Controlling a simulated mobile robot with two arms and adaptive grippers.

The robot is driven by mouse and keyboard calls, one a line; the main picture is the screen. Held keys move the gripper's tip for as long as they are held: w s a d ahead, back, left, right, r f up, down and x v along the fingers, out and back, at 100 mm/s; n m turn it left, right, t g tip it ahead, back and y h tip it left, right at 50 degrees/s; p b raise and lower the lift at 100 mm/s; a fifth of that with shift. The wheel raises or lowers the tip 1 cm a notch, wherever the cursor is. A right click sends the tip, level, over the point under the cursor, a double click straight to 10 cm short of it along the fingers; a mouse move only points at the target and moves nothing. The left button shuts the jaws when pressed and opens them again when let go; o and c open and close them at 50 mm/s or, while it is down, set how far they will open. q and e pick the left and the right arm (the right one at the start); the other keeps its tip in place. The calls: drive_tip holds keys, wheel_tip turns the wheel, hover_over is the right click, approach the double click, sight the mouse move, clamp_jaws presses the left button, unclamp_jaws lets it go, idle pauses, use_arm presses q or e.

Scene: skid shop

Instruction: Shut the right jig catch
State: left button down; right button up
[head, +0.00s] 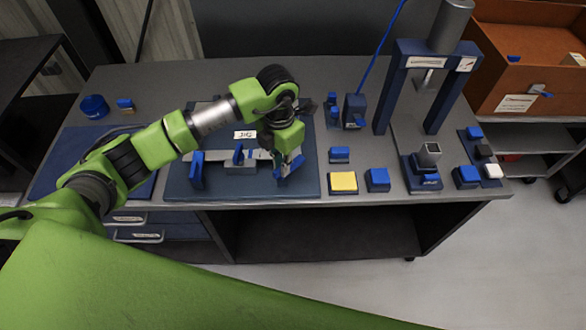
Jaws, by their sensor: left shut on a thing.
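The jig stands on a dark blue base plate (245,186) in the middle of the bench, with a small white "JIG" label (245,134). A blue upright catch (197,170) stands at the jig's left end. A grey bar (220,156) and blue blocks (238,155) lie between the ends. My left gripper (287,169) reaches down at the jig's right end and is shut on the right jig catch, a blue piece (293,166) partly hidden by the fingers. The catch's exact angle cannot be told. My right gripper is out of view.
Right of the jig are a yellow block (343,182), blue blocks (378,179) and a blue press frame (435,56). A blue holder (354,110) stands behind. An orange-brown bin (530,50) is at far right. My left arm crosses the bench's left side.

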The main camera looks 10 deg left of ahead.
use_arm(q)
drive_tip(key=shift+n, duration=0.4)
drive_tip(key=n, duration=0.4)
drive_tip(key=shift+p, duration=0.4)
drive_tip(key=n, duration=0.3)
drive_tip(key=shift+r+p, duration=0.1)
drive_tip(key=shift+p, duration=0.3)
drive_tip(key=shift+n, duration=1)
drive_tip(key=c, duration=2)
unclamp_jaws()
drive_tip(key=shift+c, duration=0.2)
